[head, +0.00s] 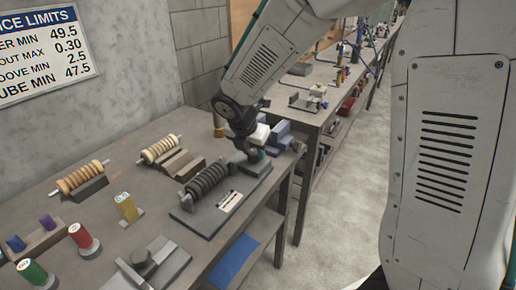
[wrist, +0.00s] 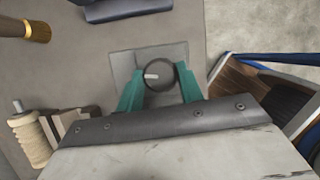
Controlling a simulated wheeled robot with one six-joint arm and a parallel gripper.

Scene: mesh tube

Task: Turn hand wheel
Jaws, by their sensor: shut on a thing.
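The hand wheel (wrist: 158,75) is a dark round knob with a pale mark on its face. It sits on a grey plate (wrist: 124,65) on the bench. My gripper (wrist: 160,88) has teal fingers on either side of the wheel and is shut on it. In the head view my gripper (head: 256,153) is at the right edge of the near bench, and the wheel is mostly hidden by the gripper and arm. The grey plate also shows there beneath the gripper.
A dark ribbed coil fixture (head: 207,186) stands just left of my gripper. Wooden spools (head: 160,149) on cradles stand farther left. Blue-grey blocks (head: 279,132) lie behind the gripper. A brush (wrist: 36,32) lies at the wrist view's upper left. The floor right of the bench is clear.

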